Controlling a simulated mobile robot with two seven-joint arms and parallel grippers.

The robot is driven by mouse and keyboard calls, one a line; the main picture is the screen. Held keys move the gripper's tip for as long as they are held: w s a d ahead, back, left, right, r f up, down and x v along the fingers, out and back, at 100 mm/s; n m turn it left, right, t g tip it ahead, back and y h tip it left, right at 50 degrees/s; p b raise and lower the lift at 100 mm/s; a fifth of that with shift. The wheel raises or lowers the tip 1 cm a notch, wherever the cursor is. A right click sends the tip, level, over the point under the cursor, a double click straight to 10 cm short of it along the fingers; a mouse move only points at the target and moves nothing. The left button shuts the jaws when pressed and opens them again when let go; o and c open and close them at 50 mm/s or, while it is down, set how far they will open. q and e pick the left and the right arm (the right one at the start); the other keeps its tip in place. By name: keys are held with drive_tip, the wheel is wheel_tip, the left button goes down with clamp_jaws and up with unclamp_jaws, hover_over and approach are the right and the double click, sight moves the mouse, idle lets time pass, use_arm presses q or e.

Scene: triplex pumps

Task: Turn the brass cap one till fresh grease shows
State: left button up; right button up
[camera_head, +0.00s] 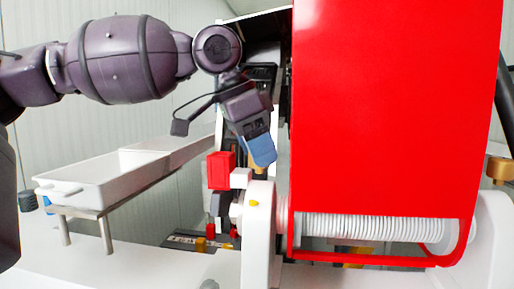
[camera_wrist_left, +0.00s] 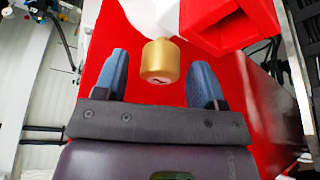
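The brass cap (camera_wrist_left: 160,62) is a short gold cylinder with a dark mark on its end face. It sits on a white fitting in the left wrist view. My left gripper (camera_wrist_left: 158,76) is open, with one blue finger on each side of the cap and a visible gap on both sides. In the head view my left gripper (camera_head: 261,150) points down beside the red panel. A sliver of brass (camera_head: 258,171) shows just under its blue finger; most of the cap is hidden there. Fresh grease cannot be made out. My right gripper is not in view.
A large red panel (camera_head: 390,110) stands close to the right of the gripper. A red block (camera_head: 221,170) and white fittings (camera_head: 240,178) lie just below left. A white tray (camera_head: 90,180) stands at left. White ribbed coils (camera_head: 365,227) show beneath the panel.

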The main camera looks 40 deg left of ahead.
use_arm(q)
drive_tip(key=p+v, duration=0.2)
drive_tip(key=v, duration=0.8)
drive_tip(key=shift+r, duration=0.4)
drive_tip(key=shift+s, duration=0.15)
